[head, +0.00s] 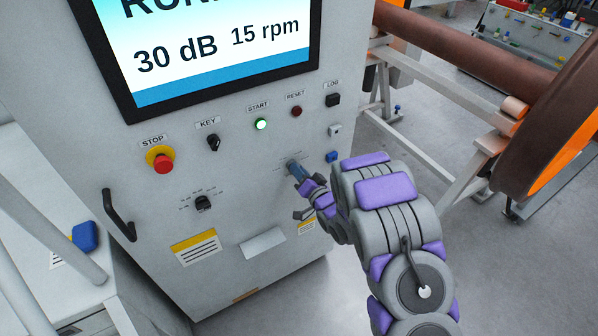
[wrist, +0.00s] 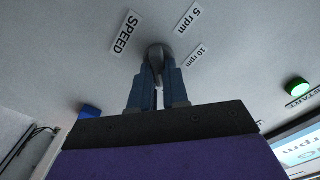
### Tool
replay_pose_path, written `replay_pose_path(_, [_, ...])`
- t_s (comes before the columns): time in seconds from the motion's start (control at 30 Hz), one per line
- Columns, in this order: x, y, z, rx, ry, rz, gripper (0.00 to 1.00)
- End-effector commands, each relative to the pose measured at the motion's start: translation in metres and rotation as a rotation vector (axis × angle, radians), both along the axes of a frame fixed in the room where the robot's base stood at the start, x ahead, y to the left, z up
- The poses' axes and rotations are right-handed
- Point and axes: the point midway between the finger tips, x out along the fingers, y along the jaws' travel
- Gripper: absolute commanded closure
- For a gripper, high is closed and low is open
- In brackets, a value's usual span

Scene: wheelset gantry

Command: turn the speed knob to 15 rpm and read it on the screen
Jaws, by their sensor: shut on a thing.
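The speed knob (wrist: 158,53) is a grey knob on the panel, beside the labels SPEED, 5 rpm and 10 rpm. My gripper (wrist: 156,75) is shut on it, with one blue finger on each side. In the head view my gripper (head: 296,170) reaches the panel from the right, and its fingers hide the knob. The screen (head: 210,50) reads 30 dB and 15 rpm; the top line is cut off after "RUN". The knob's pointer cannot be made out.
The cabinet carries a red stop button (head: 163,162), a key switch (head: 213,142), a green lit start button (head: 261,124), a reset button (head: 297,111) and another selector knob (head: 203,203). A black handle (head: 118,215) juts out at left. A brown-and-orange wheel (head: 545,130) stands at right.

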Motion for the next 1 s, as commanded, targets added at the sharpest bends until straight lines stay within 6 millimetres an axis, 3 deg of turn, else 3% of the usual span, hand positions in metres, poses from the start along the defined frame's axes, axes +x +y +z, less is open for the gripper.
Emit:
replay_pose_path(0.4, [-0.0006, -0.0003, -0.0008, -0.191, -0.122, -0.001, 1.00])
replay_pose_path(0.73, [-0.0006, -0.0006, -0.0016, -0.206, -0.133, -0.002, 1.00])
replay_pose_path(0.77, [-0.0005, -0.0006, -0.0016, -0.206, -0.133, -0.002, 0.82])
replay_pose_path(1.0, [-0.0009, 0.0001, -0.0002, -0.205, -0.135, -0.001, 0.60])
